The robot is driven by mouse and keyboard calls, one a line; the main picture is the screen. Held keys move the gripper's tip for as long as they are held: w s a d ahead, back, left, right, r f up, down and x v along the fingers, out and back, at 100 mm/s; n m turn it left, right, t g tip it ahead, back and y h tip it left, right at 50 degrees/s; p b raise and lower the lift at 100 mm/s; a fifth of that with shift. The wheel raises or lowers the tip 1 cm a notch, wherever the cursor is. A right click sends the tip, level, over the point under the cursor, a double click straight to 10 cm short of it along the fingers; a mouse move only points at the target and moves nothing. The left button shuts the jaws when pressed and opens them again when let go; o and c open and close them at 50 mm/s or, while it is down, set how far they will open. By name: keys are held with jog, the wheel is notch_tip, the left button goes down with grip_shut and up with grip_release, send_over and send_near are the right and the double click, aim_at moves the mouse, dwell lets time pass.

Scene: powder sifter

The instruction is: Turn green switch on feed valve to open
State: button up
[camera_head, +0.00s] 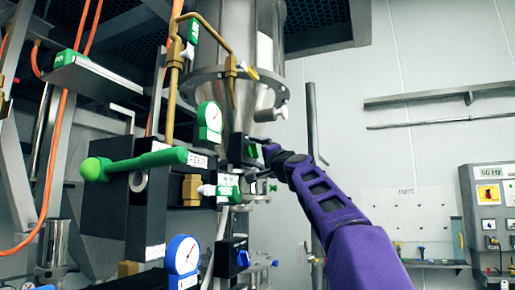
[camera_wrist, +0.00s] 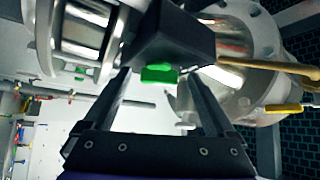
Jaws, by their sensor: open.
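A black box (camera_wrist: 170,38) with a small green switch (camera_wrist: 158,74) on it is at the top middle of the wrist view. In the head view the box (camera_head: 238,147) sits below the metal hopper, and part of the green switch (camera_head: 252,151) shows on its right side. My gripper (camera_wrist: 155,80) is open, with one finger on each side of the switch. I cannot tell whether the fingers touch it. In the head view my gripper (camera_head: 264,152) reaches the box from the right. The switch's exact angle is unclear.
A large green handle (camera_head: 135,163) with a label starting "FEED" sticks out left of the box. The hopper (camera_head: 238,90) is above. Open room lies to the right, before the wall.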

jog(key=shift+c, duration=0.2)
jog(key=c, duration=1.3)
jog(key=shift+r, duration=0.1)
jog(key=shift+c, duration=0.2)
jog(key=shift+r+m+h, duration=0.1)
jog(key=shift+m+h, duration=0.2)
jog(key=shift+m+g+p, duration=0.3)
jog(key=shift+m, duration=0.2)
